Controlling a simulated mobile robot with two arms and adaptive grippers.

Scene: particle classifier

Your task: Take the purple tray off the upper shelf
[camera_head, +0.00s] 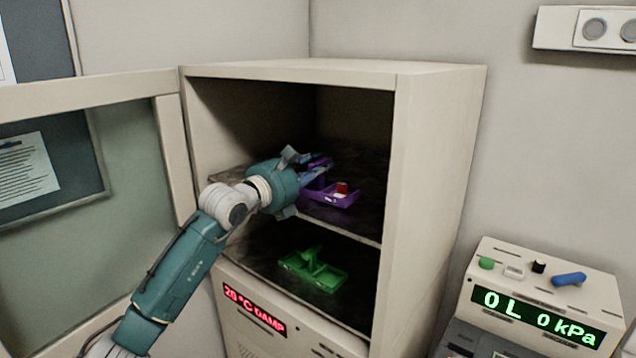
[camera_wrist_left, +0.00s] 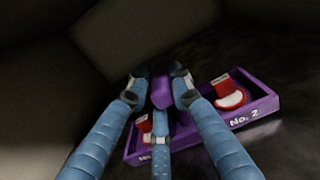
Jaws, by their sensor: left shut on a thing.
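The purple tray (camera_head: 336,200) is on the upper shelf (camera_head: 362,222) of the open cabinet. In the left wrist view the tray (camera_wrist_left: 262,106) is marked "No. 2" and holds red and white items (camera_wrist_left: 229,95). My left gripper (camera_head: 318,168) reaches into the cabinet from the left and is shut on the tray's upright purple handle. In the left wrist view the left gripper (camera_wrist_left: 161,92) has its fingers around that handle. Whether the tray touches the shelf I cannot tell. My right gripper is not in view.
A green tray (camera_head: 312,270) sits on the lower shelf. The cabinet's glazed door (camera_head: 170,150) stands open at the left, and its right wall (camera_head: 425,190) is close to the trays. A control box (camera_head: 545,300) with a display stands at the right.

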